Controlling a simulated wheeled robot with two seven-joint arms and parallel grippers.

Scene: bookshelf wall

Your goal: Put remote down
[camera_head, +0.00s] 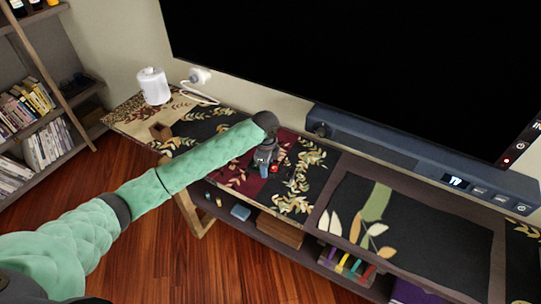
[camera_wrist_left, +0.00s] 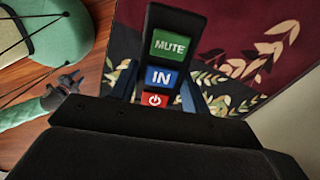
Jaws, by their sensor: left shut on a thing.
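My left gripper (camera_head: 267,162) is shut on the remote, over the maroon part of the patterned cloth on the low console. In the left wrist view, the dark remote (camera_wrist_left: 172,26) stands up between the blue-grey fingers, with green MUTE, blue IN and red power buttons facing the camera. In the head view it is small and mostly hidden by the gripper. I cannot tell whether it touches the cloth (camera_head: 245,182). What looks like my right gripper (camera_wrist_left: 66,82) shows small at the left of the wrist view; its jaws are unclear.
A large black screen (camera_head: 350,70) stands behind the console with a long soundbar (camera_head: 385,150) below it. Bare cloth lies right of the gripper. Bookshelves (camera_head: 40,120) stand far left.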

